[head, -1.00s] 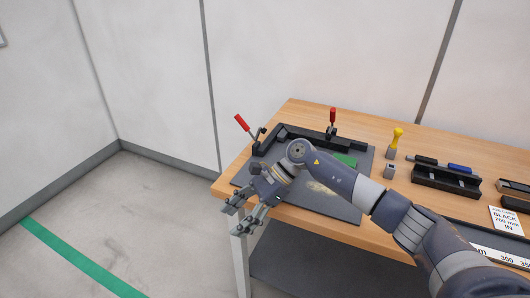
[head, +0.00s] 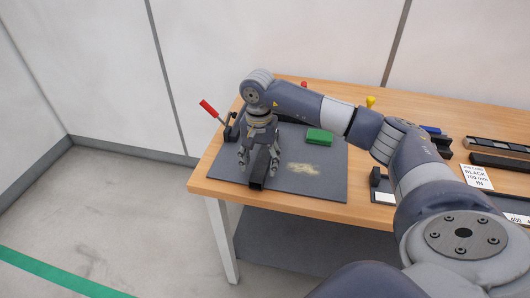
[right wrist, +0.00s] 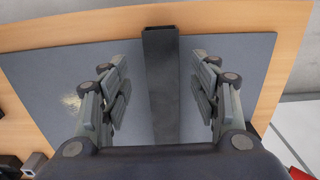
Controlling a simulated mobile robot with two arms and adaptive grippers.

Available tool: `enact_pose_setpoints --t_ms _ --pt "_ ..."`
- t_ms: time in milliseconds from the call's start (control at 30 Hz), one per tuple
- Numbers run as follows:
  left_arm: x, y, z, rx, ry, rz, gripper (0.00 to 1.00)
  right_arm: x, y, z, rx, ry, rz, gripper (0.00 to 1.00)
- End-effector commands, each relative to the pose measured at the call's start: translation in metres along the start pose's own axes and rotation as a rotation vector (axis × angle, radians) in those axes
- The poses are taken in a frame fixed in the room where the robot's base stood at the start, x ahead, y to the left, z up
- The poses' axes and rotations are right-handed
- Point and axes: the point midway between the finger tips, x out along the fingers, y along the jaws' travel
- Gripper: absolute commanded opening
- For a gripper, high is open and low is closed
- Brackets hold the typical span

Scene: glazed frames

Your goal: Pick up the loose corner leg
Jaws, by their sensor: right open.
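A dark square-tube bar, the corner leg (head: 259,174), lies on the grey mat (head: 310,185) with one end toward the table's front edge. Its far part is hidden behind my right gripper (head: 258,166) in the head view. The right gripper points down over the leg, its fingers apart on either side. In the right wrist view the leg (right wrist: 161,85) runs between the open fingers (right wrist: 159,66), with a visible gap on both sides. Its open square end faces the table edge. My left gripper is not in view.
A red-handled clamp (head: 210,109) stands at the mat's left. A green block (head: 319,138) and a pale dusty patch (head: 303,169) lie on the mat right of the gripper. Trays and a printed card (head: 476,177) are further right. The mat's front right is clear.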

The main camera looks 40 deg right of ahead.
Motion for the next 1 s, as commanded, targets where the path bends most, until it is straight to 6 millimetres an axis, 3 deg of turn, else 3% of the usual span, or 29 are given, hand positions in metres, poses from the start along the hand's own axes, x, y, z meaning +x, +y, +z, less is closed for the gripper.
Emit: enact_pose_setpoints --t_ms 100,200,533,767,1000 --pt "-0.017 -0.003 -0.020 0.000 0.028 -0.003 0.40 0.015 -0.003 0.004 0.000 -0.006 0.005 0.57" --pt "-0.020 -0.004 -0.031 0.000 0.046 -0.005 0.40 0.031 -0.003 0.003 0.002 -0.004 0.003 0.57" --pt "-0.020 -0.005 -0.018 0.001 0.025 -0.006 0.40 0.041 -0.004 0.002 0.001 0.000 0.000 0.57" --pt "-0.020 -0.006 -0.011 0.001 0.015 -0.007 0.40 0.041 -0.004 0.002 0.001 -0.001 0.000 0.07" --pt "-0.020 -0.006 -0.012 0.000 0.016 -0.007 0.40 0.040 -0.004 0.002 0.002 0.000 -0.001 0.04"
